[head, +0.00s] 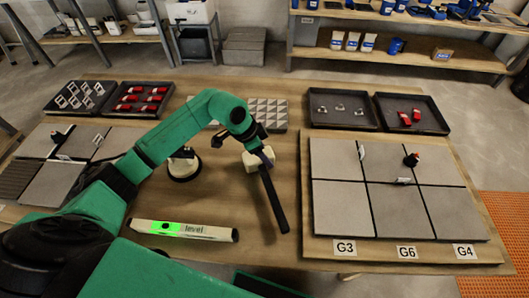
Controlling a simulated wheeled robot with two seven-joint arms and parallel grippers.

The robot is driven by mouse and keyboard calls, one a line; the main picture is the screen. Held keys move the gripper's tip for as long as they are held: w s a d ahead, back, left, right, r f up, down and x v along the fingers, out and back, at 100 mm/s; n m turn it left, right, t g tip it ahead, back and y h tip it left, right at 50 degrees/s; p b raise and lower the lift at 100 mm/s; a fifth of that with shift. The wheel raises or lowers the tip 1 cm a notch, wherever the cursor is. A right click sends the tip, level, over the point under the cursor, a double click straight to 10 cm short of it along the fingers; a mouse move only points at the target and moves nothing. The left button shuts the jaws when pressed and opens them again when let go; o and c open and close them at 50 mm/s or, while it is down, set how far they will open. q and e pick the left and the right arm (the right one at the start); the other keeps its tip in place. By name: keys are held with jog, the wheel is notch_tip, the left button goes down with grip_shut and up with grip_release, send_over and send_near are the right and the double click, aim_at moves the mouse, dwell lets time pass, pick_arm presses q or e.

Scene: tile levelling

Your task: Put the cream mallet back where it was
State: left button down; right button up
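The cream mallet has a pale block head (252,162) and a long dark handle (273,200) that slants down to the right. It is near the middle of the wooden table. My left gripper (261,150) is at the handle close to the head and appears shut on it. The fingers are small and partly hidden, and I cannot tell whether the head touches the table. My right gripper is not in view.
A level (184,231) with a green display lies in front. A suction cup tool (183,164) stands left of the mallet. The tile board (340,208) is right, with labels G3, G6 and G4. Trays of clips (342,108) and red wedges (412,115) sit behind.

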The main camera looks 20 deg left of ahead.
pick_arm(q)
jog(key=shift+f+b, duration=0.3)
jog(key=shift+f, duration=0.2)
grip_release()
